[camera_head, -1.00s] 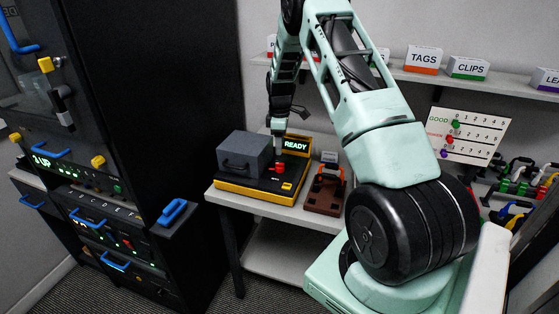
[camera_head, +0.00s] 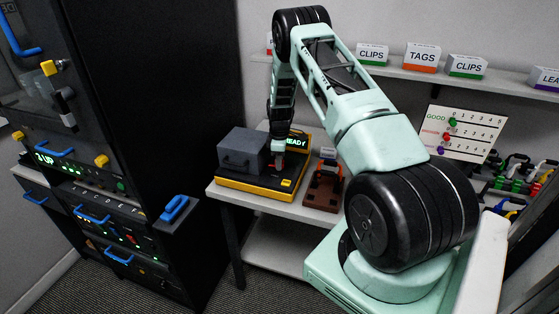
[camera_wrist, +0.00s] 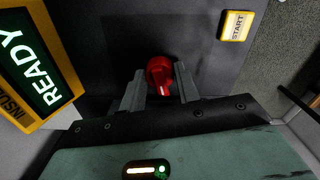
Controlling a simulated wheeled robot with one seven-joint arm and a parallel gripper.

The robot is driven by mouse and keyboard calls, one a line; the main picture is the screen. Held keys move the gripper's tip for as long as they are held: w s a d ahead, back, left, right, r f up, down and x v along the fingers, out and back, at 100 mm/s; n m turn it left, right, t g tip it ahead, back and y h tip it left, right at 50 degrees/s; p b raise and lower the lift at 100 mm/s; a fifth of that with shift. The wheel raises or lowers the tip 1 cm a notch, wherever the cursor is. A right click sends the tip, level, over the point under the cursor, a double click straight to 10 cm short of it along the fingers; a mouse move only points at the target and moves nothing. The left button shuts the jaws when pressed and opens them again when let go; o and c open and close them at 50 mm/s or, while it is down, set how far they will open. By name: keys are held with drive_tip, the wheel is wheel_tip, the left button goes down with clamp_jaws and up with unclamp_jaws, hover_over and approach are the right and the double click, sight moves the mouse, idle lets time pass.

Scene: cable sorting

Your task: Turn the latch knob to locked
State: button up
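The red latch knob (camera_wrist: 160,72) sits on the dark top of the yellow-edged test unit (camera_head: 240,187). It has a pale pointer mark, which lies toward the bottom of the wrist view. My gripper (camera_wrist: 159,78) is open, with one finger on each side of the knob. The left finger looks slightly apart from it; whether the right finger touches it I cannot tell. In the head view my gripper (camera_head: 279,158) is lowered over the unit and mostly hides the knob. The unit's screen (camera_wrist: 37,77) reads READY.
A yellow START button (camera_wrist: 236,26) is near the knob. A grey box with a handle (camera_head: 243,150) stands on the unit's left. A brown fixture (camera_head: 323,190) is to the right on the white bench. A shelf (camera_head: 400,72) of labelled boxes runs behind my arm.

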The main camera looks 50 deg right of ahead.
drive_tip(key=c, duration=0.3)
drive_tip(key=shift+f+m+b, duration=0.2)
drive_tip(key=shift+m+b, duration=0.6)
drive_tip(key=shift+b, duration=0.4)
drive_tip(key=shift+r+m, duration=0.2)
drive_tip(key=shift+m, duration=0.4)
drive_tip(key=o, duration=1)
wheel_tip(320, 180, up, 18)
drive_tip(key=b, duration=0.5)
drive_tip(key=shift+f, duration=0.25)
